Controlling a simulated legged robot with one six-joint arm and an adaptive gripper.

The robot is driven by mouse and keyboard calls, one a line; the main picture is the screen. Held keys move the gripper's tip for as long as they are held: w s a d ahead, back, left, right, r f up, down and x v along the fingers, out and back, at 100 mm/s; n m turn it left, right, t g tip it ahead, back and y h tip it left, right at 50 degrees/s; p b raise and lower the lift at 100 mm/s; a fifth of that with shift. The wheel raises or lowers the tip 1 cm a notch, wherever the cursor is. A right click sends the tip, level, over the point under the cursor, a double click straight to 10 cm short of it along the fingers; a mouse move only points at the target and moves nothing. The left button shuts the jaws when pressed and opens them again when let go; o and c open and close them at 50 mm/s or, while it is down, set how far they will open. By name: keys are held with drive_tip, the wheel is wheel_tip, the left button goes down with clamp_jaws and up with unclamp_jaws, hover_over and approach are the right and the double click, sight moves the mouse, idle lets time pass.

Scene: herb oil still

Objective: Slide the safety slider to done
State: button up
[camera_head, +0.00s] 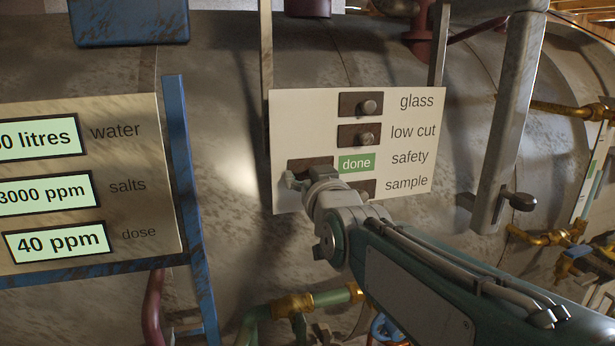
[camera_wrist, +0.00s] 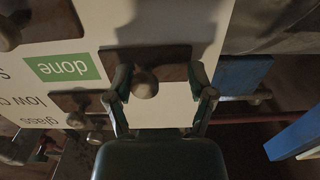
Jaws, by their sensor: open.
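The white panel (camera_head: 300,120) carries sliders labelled glass, low cut, safety and sample. The safety slider's dark track (camera_head: 310,163) lies left of a green "done" tag (camera_head: 356,163). In the wrist view, where the lettering is upside down, the tag (camera_wrist: 68,67) is left of the track (camera_wrist: 175,68). The round safety knob (camera_wrist: 144,85) is near the track's middle. My gripper (camera_head: 307,178) is at the track in the head view and hides the knob there. In the wrist view my gripper (camera_wrist: 160,84) is open, its fingers either side of the knob, with visible gaps.
The low cut knob (camera_head: 366,138) and glass knob (camera_head: 368,107) sit above. The sample track (camera_head: 363,188) is just below, partly behind my gripper. A readout board (camera_head: 80,190) with a blue frame post (camera_head: 187,200) stands left. Brass-fitted pipes (camera_head: 292,306) run below.

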drive_tip(key=shift+d, duration=0.7)
drive_tip(key=v, duration=1.2)
drive_tip(key=shift+a, duration=0.15)
drive_tip(key=s+d+f+m+g+h, duration=0.1)
drive_tip(key=s+d+f+g, duration=0.2)
drive_tip(key=f, duration=0.4)
drive_tip(key=s+d+f+m+g+h, duration=0.1)
drive_tip(key=s+d+f+g, duration=0.3)
drive_tip(key=f, duration=0.4)
drive_tip(key=s+d+f+m+g+h, duration=0.1)
drive_tip(key=s+d+f+g+h, duration=0.2)
drive_tip(key=s+f, duration=0.4)
drive_tip(key=shift+d+f+g, duration=0.2)
drive_tip(key=shift+d+g, duration=0.3)
drive_tip(key=shift+g, duration=0.4)
